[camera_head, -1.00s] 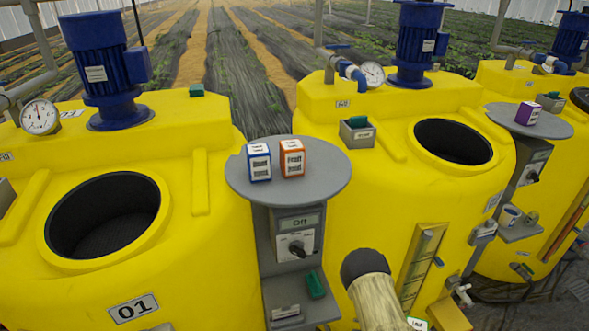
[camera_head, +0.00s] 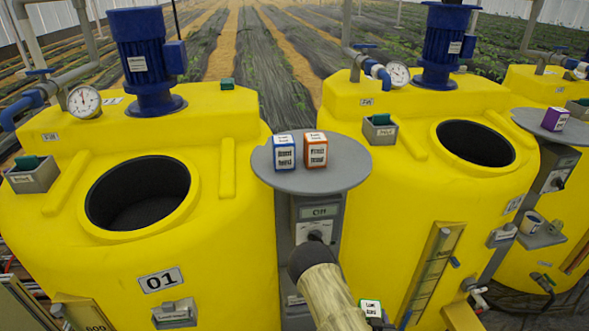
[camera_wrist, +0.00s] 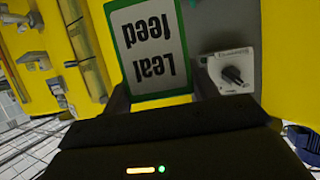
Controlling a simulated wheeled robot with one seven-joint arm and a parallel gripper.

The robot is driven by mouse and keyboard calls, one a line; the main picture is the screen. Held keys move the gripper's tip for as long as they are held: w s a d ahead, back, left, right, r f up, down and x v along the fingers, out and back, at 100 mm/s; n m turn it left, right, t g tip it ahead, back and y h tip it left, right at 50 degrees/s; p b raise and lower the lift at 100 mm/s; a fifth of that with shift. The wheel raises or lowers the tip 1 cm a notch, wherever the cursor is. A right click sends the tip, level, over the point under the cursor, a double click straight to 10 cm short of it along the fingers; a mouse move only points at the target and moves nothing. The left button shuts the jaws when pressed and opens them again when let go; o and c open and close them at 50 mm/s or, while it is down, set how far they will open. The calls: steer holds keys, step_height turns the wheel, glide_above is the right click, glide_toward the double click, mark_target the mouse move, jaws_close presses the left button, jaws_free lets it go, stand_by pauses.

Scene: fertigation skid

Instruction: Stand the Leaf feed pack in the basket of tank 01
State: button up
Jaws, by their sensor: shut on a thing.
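The Leaf feed pack (camera_wrist: 150,45) is a white box with green edges, its lettering upside down in the wrist view. My gripper (camera_wrist: 160,95) is shut on it, one dark finger at each side. In the head view the pack (camera_head: 370,308) shows small at the bottom, low in front of the middle tank, right of my forearm. Tank 01 (camera_head: 75,225) is the yellow tank at left with an "01" plate (camera_head: 160,281). Its round mouth (camera_head: 180,222) is open and dark inside; I cannot make out the basket clearly. The pack is apart from it, to the right and lower.
A grey round shelf (camera_head: 345,177) between the tanks bears a blue-edged pack (camera_head: 285,152) and an orange-edged pack (camera_head: 315,150). Under it is a switch box (camera_head: 317,228); its dial shows in the wrist view (camera_wrist: 232,75). A blue motor (camera_head: 145,60) and gauge (camera_head: 84,101) stand behind tank 01's mouth.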

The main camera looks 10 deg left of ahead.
steer(key=shift+a, duration=0.15)
steer(key=shift+r, duration=0.1)
steer(key=w+a+r+n+y+p, duration=0.1)
steer(key=w+a+r+y+p, duration=0.2)
steer(key=r, duration=0.4)
steer(key=w+a+r+n+g, duration=0.1)
steer(key=w+a+r+n, duration=0.1)
steer(key=w+a+r, duration=0.4)
steer(key=w+a+r+n+y+p, duration=0.1)
steer(key=a+r+y+p, duration=0.15)
steer(key=r, duration=0.55)
step_height(320, 180, up, 27)
steer(key=n+g+y+p, duration=0.2)
steer(key=n+y, duration=0.1)
steer(key=shift+s+d+r+n+p, duration=0.2)
steer(key=shift+n+p, duration=0.1)
steer(key=shift+n, duration=0.1)
